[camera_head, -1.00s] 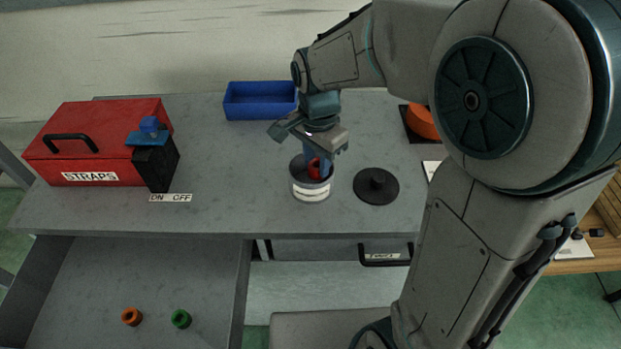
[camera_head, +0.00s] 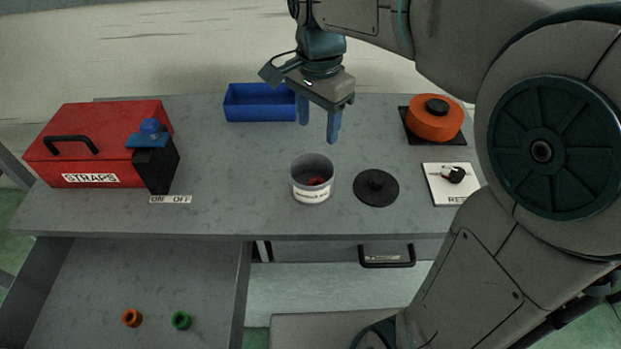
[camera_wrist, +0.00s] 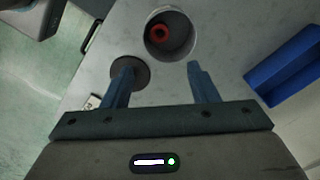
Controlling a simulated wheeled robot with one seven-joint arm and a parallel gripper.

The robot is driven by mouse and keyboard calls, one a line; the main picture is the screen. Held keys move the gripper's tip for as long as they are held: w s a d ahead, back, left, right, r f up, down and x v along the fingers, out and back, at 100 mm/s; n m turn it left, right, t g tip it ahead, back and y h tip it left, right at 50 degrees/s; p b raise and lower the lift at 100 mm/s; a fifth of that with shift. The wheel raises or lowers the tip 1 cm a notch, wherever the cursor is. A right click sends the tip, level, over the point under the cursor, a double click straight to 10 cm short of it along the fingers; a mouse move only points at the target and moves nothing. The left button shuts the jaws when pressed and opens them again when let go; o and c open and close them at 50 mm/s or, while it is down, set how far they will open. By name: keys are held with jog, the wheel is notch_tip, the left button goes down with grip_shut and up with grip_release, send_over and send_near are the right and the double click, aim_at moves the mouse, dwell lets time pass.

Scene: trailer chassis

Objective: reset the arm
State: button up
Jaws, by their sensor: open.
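My gripper (camera_head: 319,130) is open and empty, with its fingers pointing down above the grey bench. It is higher than the grey can (camera_head: 312,192) and behind it. In the wrist view, my gripper (camera_wrist: 158,85) shows two spread blue fingers with nothing between them. The can stands upright and uncovered, with a red ring (camera_wrist: 159,32) lying inside it. My arm reaches in from the right of the head view and bends over the bench.
A black lid (camera_head: 376,187) lies right of the can. A blue bin (camera_head: 259,102) stands behind my gripper to the left. A red STRAPS box (camera_head: 100,140) is at left, an orange disc (camera_head: 435,118) at right. An open drawer (camera_head: 90,285) holds an orange ring (camera_head: 132,317) and a green ring (camera_head: 181,320).

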jog(key=shift+r, duration=1.55)
jog(key=s+d+f+n+t, duration=0.3)
jog(key=s+d+f+n, duration=0.6)
jog(key=s+d, duration=0.2)
jog(key=shift+s+d+f, duration=0.25)
jog(key=shift+s+d, duration=0.15)
jog(key=shift+s, duration=0.35)
